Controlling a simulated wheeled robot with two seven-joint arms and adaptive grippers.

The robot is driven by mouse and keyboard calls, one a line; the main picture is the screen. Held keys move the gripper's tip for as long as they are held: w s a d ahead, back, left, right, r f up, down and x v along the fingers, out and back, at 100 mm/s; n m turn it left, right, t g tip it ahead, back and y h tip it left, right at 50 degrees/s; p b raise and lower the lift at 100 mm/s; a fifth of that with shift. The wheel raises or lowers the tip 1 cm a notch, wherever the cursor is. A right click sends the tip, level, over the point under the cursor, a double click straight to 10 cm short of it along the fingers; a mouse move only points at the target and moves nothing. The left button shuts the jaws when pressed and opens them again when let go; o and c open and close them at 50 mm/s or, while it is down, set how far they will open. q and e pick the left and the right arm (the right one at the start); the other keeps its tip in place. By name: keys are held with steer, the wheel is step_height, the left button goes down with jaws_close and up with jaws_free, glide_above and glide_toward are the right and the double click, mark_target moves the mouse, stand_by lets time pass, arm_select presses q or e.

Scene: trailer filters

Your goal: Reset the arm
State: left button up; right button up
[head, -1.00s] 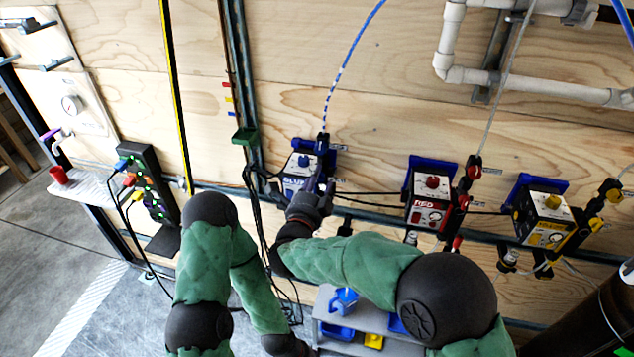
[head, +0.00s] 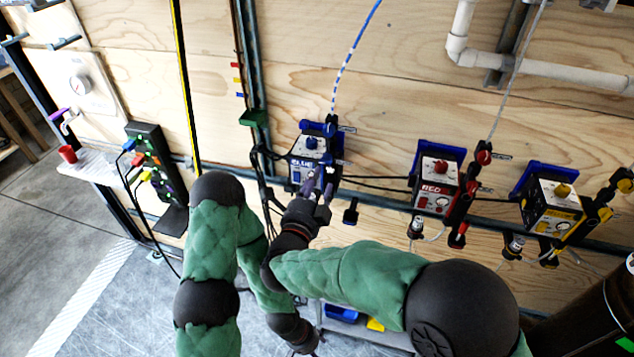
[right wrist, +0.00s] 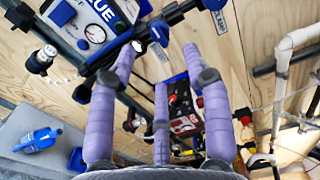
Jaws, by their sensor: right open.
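My right gripper (head: 318,183) is open and empty, just below the lower right side of the blue-labelled filter box (head: 309,147) on the wooden wall. In the right wrist view its three purple fingers (right wrist: 165,70) are spread apart with nothing between them. The same blue-labelled box (right wrist: 95,22) is at that view's top left. My left arm (head: 238,240) folds down at the left. Its gripper (head: 304,343) shows only partly at the bottom edge, dark and partly cut off, so its jaws are unclear.
A red-labelled box (head: 436,187) and a yellow-labelled box (head: 552,205) hang to the right, with hoses and cables. A grey cart (head: 365,337) stands below, partly behind my right arm. A power strip (head: 155,165) and a red cup (head: 68,154) are at the left.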

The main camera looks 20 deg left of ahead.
steer(key=w+d+f+n+g+y, duration=0.1)
steer(key=d+f+n+g, duration=0.5)
steer(key=f, duration=0.8)
steer(key=w+d+f+n+g+y, duration=0.1)
steer(key=d+f+n+g, duration=0.15)
steer(key=d+f, duration=0.85)
steer(key=s+d+f+n+g, duration=0.45)
steer(key=s+f, duration=0.45)
steer(key=f, duration=0.4)
steer(key=s+d+f+n+g+y, duration=0.1)
steer(key=s+d+f+g, duration=0.1)
steer(key=s, duration=0.6)
steer(key=s+d+f+n+g+y, duration=0.1)
steer(key=s+d+f+g, duration=0.1)
steer(key=s, duration=0.6)
steer(key=shift+d+f+g, duration=0.25)
steer(key=shift+f+g, duration=0.05)
steer(key=shift+f, duration=0.6)
